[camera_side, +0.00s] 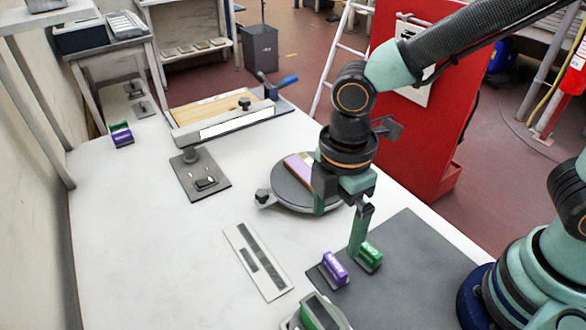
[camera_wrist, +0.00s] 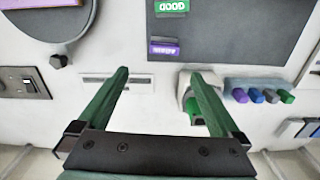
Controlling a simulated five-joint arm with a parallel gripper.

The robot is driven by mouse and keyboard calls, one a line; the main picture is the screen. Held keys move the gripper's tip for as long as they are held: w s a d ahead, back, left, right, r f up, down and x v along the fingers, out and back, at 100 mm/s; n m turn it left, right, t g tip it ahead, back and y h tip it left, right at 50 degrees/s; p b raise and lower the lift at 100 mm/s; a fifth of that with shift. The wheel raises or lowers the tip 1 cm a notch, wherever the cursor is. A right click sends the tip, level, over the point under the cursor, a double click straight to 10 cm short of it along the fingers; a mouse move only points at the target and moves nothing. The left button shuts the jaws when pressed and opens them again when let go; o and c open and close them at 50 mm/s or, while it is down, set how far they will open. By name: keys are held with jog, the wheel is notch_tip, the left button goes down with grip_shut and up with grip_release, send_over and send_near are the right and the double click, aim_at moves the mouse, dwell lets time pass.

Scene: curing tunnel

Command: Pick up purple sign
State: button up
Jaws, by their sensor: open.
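The purple sign (camera_side: 335,268) is a small block with pale lettering on a grey base. It stands at the left edge of the dark grey mat (camera_side: 410,262), beside a green sign (camera_side: 369,257). In the wrist view the purple sign (camera_wrist: 164,49) lies beyond the fingertips, with the green sign (camera_wrist: 172,7) reading GOOD farther up. My gripper (camera_side: 338,233) is open and empty above the mat edge, with green fingers. In the wrist view nothing is between its fingers (camera_wrist: 160,73). In the side view, one finger overlaps the space by the signs; contact is not clear.
A round grey turntable (camera_side: 285,193) stands behind my gripper. A slotted metal plate (camera_side: 258,262) lies left of the signs. A white device with green (camera_side: 318,312) stands at the front. A purple and green piece (camera_side: 121,134) stands far left.

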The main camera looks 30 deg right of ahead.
aim_at(335, 263)
notch_tip(335, 263, down, 7)
jog(key=shift+s+r, duration=0.1)
jog(key=f, duration=0.4)
jog(key=shift+s+d, duration=0.35)
jog(key=shift+f, duration=0.6)
jog(key=c, duration=1.4)
jog(key=shift+o, duration=0.2)
jog(key=shift+r, duration=0.15)
